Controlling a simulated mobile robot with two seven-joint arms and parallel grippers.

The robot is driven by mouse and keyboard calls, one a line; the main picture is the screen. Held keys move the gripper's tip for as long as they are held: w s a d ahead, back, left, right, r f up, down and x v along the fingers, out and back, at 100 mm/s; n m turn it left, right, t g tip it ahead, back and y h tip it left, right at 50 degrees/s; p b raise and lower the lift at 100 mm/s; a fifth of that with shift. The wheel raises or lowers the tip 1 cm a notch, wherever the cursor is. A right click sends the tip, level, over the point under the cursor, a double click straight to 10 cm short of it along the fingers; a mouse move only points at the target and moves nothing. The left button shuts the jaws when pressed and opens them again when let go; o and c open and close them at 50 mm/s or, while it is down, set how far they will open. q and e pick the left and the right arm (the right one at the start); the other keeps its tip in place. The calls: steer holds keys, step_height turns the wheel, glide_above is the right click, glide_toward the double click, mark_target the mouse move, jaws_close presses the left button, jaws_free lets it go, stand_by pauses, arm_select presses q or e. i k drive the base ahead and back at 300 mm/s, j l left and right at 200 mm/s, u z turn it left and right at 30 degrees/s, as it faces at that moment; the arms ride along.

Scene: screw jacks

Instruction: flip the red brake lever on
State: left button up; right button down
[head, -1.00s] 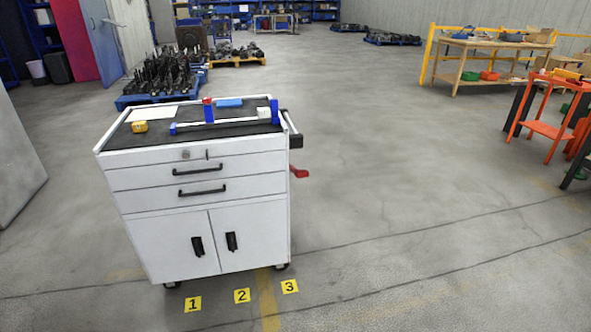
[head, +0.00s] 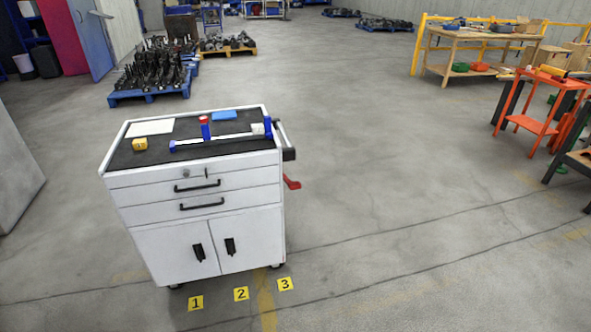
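The red brake lever (head: 292,183) sticks out from the lower right side of the white tool cart (head: 194,201), below the cart's black side handle (head: 289,154). It slants slightly down to the right. Whether it is on or off cannot be told from here. The cart stands upright on casters left of the middle of the head view. Neither of my grippers shows in the head view.
On the cart top lie a blue and white clamp-like tool (head: 220,138), a yellow block (head: 140,144) and a blue box (head: 224,115). Yellow floor markers (head: 241,294) lie before the cart. An orange table (head: 530,125) stands far right. The floor right of the cart is clear.

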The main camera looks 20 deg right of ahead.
mark_target(292, 186)
steer(key=i+l, duration=0.15)
steer(key=i, duration=0.4)
steer(key=i+l, duration=0.2)
steer(key=i, duration=0.4)
steer(key=i+l, duration=0.15)
steer(key=i, duration=0.4)
steer(key=z, duration=0.05)
